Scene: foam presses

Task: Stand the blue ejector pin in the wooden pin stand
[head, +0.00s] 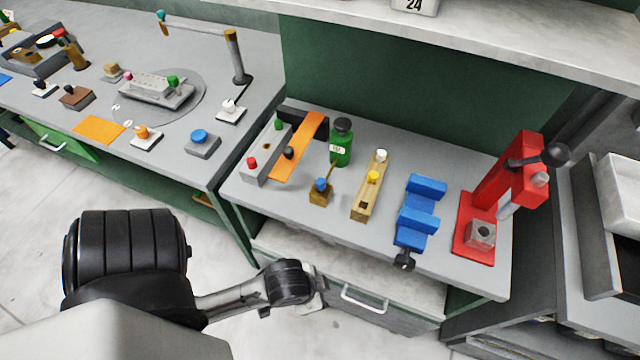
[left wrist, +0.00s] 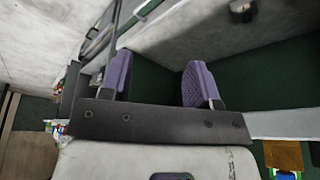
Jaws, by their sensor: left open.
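The blue ejector pin (head: 321,184) appears as a blue knob on a small brown block (head: 320,198) on the grey bench; its shaft is hidden. To its right is the long wooden pin stand (head: 360,207), with a white-topped pin (head: 381,155) and a yellow-topped pin (head: 373,177) in it. A dark square opening shows near the stand's front end. My left arm reaches in below the bench front, away from both. In the left wrist view my left gripper (left wrist: 160,80) is open, its two purple fingers apart with nothing between them. My right gripper is not in view.
A green bottle (head: 341,145) and orange strip (head: 298,150) stand behind and left of the pin. A blue vise (head: 418,210) and red press (head: 490,205) stand right of the stand. A shelf (head: 480,45) overhangs the bench's back. The bench front has some clear room.

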